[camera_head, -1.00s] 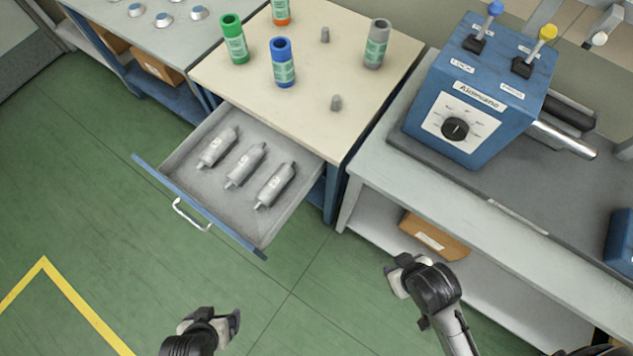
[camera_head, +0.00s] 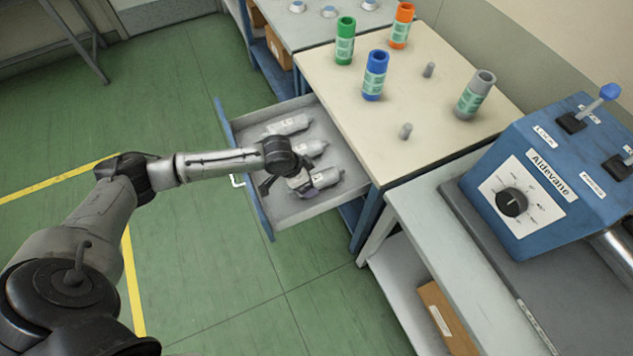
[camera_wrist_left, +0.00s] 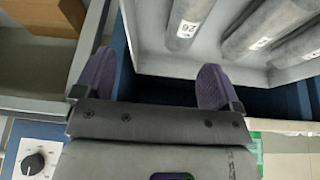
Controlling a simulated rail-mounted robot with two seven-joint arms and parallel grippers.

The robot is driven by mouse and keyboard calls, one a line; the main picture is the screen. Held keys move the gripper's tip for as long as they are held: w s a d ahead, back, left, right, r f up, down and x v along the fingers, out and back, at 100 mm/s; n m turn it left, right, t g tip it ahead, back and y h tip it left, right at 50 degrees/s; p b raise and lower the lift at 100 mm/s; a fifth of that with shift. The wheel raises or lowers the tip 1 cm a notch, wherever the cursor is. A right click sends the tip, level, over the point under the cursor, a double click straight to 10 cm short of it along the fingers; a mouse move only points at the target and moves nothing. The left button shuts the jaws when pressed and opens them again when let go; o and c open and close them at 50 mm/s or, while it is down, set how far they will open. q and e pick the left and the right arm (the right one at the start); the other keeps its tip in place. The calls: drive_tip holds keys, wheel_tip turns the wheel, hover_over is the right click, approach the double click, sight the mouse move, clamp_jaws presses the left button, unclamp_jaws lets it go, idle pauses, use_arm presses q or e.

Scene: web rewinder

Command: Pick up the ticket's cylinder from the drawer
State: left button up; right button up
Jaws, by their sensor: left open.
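Three grey cylinders lie side by side in the open drawer: the far one (camera_head: 288,125), the middle one (camera_head: 311,148) and the near one (camera_head: 327,178). My left gripper (camera_head: 288,186) is over the drawer, close to the near cylinder, and partly hides the row. In the left wrist view the gripper (camera_wrist_left: 154,82) is open, with nothing between its fingers. There, the closest cylinder (camera_wrist_left: 188,20) carries a white number label, too small to read surely, and lies ahead of the fingers. A second cylinder (camera_wrist_left: 262,28) is beside it. My right gripper is out of view.
The drawer (camera_head: 285,210) juts from a cream-topped table (camera_head: 400,130) bearing green (camera_head: 345,42), blue (camera_head: 375,76), orange (camera_head: 400,26) and grey (camera_head: 474,95) bottles. A blue machine (camera_head: 550,170) stands on the right bench. Green floor (camera_head: 240,300) before the drawer is clear.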

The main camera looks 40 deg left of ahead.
sight(314, 178)
use_arm(q)
drive_tip(key=shift+n, duration=0.4)
drive_tip(key=a, duration=0.1)
drive_tip(key=w+a, duration=0.2)
drive_tip(key=shift+a+f+b, duration=0.25)
drive_tip(key=shift+a+b, duration=0.1)
drive_tip(key=shift+b, duration=0.05)
drive_tip(key=b+x, duration=0.2)
drive_tip(key=x, duration=0.4)
drive_tip(key=shift+w+f, duration=0.15)
drive_tip(key=shift+b+x, duration=1.7)
drive_tip(key=shift+x, duration=1.35)
drive_tip(key=shift+a, duration=0.1)
drive_tip(key=c, duration=1.4)
